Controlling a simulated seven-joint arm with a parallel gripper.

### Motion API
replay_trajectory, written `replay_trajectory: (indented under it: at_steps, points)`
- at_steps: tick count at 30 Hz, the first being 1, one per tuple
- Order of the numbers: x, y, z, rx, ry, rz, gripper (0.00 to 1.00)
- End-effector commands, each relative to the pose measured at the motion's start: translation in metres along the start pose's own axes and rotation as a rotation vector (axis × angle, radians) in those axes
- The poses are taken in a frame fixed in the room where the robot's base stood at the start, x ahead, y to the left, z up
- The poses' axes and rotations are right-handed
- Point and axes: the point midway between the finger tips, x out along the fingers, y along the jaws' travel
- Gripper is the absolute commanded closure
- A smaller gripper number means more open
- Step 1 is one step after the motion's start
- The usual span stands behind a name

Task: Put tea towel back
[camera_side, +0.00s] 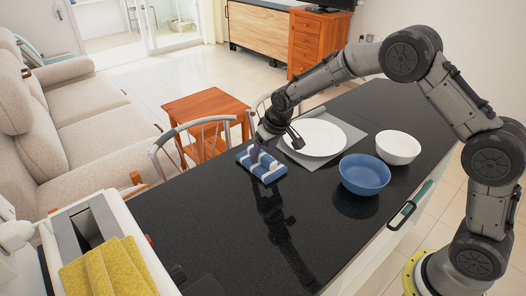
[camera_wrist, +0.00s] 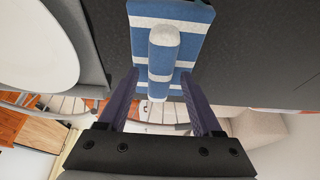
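A folded blue-and-white striped towel (camera_side: 262,165) lies on the dark countertop, left of the white plate. In the wrist view the towel (camera_wrist: 196,38) has a raised roll along its middle. My gripper (camera_side: 264,147) is over the towel, pointing down. In the wrist view my gripper (camera_wrist: 160,76) is open, with one dark finger on each side of the roll's lower part and a gap visible at the sides. Whether the fingertips touch the cloth cannot be told. A yellow towel (camera_side: 105,268) hangs over a white unit at the front left.
The white plate (camera_side: 318,138) on a grey mat (camera_side: 352,133), a blue bowl (camera_side: 364,175) and a white bowl (camera_side: 398,147) stand to the right. A chair (camera_side: 205,127) is behind the counter edge. The dark countertop (camera_side: 215,225) is clear in front.

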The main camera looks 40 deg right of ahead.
Motion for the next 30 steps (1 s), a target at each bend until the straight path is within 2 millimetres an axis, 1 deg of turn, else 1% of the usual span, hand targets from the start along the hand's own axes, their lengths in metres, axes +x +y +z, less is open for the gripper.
replay_trajectory:
  at_steps: [5, 8, 11, 18, 21, 25, 30]
  points:
    - [-0.002, 0.000, -0.001, 0.000, 0.001, 0.000, 0.34]
    - [-0.010, 0.000, -0.002, 0.000, 0.004, 0.000, 0.34]
    - [-0.025, 0.000, -0.002, 0.000, 0.004, 0.000, 0.34]
    - [-0.075, 0.000, -0.003, -0.001, 0.005, 0.000, 0.34]
    - [-0.093, 0.000, -0.002, -0.001, 0.004, 0.000, 0.34]
    - [-0.111, 0.000, -0.002, -0.001, 0.003, 0.000, 0.34]
    - [-0.122, 0.000, -0.001, -0.001, 0.001, 0.000, 0.34]
